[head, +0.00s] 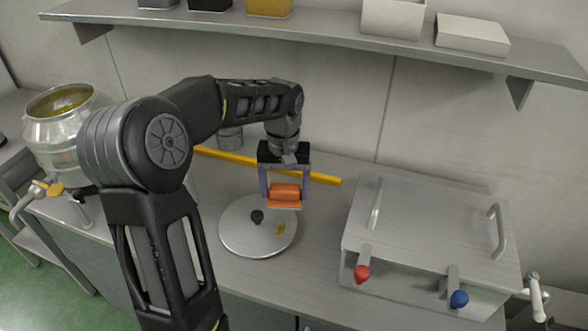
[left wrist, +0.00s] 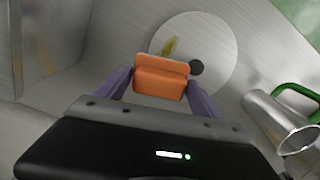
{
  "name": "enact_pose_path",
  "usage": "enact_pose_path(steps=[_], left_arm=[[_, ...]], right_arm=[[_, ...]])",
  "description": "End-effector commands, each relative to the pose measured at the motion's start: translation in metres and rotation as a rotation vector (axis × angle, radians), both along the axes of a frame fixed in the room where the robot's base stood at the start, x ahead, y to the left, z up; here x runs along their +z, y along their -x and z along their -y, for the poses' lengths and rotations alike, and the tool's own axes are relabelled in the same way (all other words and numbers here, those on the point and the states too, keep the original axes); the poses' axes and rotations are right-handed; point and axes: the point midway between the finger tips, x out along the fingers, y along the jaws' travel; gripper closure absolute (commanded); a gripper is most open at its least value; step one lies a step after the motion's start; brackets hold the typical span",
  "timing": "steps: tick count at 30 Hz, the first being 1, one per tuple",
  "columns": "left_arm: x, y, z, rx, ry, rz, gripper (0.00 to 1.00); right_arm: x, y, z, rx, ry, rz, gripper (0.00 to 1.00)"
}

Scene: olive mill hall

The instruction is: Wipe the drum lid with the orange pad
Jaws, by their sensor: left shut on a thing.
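The drum lid (head: 240,237) is a round, pale metal disc lying on the steel counter, with a black knob (head: 257,216) near its middle. A yellow-green smear (head: 281,229) lies on the lid to the right of the knob. My left gripper (head: 285,192) is shut on the orange pad (head: 284,193), holding it over the far right edge of the lid. The left wrist view also shows the pad (left wrist: 161,78) between the purple fingers, in front of the lid (left wrist: 222,50) and partly beside the smear (left wrist: 169,47). Contact with the lid cannot be told. My right gripper is not in view.
A steel box (head: 430,235) with red (head: 362,273) and blue (head: 459,299) knobs stands right of the lid. A yellow bar (head: 235,158) lies behind. A metal drum (head: 58,135) stands at left. A metal mug with a green handle (left wrist: 283,122) is near the lid. A shelf (head: 330,37) runs above.

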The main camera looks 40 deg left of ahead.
Motion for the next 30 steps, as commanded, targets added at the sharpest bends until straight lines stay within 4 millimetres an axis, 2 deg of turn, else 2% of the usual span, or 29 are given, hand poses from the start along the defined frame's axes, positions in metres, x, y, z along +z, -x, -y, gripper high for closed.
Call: enact_pose_path(steps=[17, 23, 30], left_arm=[[-0.003, 0.000, 0.000, 0.000, 0.000, 0.000, 0.56], [-0.016, 0.000, 0.000, 0.000, 0.001, -0.001, 0.56], [-0.042, 0.000, 0.000, 0.000, 0.001, -0.001, 0.56]], right_arm=[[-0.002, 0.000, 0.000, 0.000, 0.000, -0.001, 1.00], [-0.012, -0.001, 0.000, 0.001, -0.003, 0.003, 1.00], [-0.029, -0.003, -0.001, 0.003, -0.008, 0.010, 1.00]])
